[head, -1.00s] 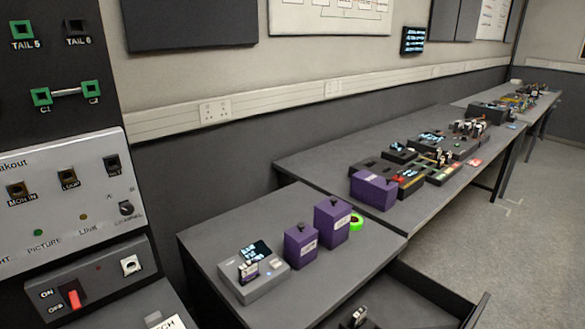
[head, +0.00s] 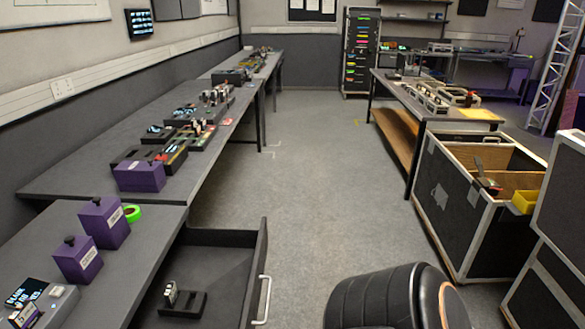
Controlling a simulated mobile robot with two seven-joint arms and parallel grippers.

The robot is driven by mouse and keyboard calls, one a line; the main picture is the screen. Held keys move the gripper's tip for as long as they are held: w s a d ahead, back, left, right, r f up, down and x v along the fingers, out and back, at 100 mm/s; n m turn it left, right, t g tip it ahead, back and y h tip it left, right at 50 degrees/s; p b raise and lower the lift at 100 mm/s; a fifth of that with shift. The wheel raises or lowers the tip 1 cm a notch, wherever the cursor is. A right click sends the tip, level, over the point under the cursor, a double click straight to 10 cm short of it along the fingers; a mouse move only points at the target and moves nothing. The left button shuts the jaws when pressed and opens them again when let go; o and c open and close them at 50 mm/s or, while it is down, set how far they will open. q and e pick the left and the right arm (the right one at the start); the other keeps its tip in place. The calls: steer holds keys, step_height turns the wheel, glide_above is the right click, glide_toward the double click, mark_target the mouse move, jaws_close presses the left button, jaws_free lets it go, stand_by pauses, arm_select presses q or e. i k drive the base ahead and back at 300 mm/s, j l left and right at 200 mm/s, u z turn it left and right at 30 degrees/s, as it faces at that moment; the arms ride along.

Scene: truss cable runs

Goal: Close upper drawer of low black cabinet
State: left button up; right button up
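The low black cabinet (head: 140,262) stands at the lower left, and its grey top carries several items. Its upper drawer (head: 230,262) is pulled out to the right, and I look down into it. The drawer front has a pale bar handle (head: 264,300) on its outer side. A small black holder (head: 184,303) with a light-coloured piece in it lies on the drawer floor. Neither of my grippers shows in the head view. The lower part of the cabinet is out of the picture.
Purple boxes (head: 104,222) sit on the cabinet top. An open flight case (head: 460,205) stands at the right. The grey aisle floor (head: 300,170) is clear.

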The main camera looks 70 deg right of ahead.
mark_target(217, 273)
steer(key=z, duration=0.45)
steer(key=l+z, duration=0.1)
steer(key=z, duration=0.35)
steer(key=i+z, duration=0.1)
steer(key=z, duration=0.8)
steer(key=i+l+u, duration=0.1)
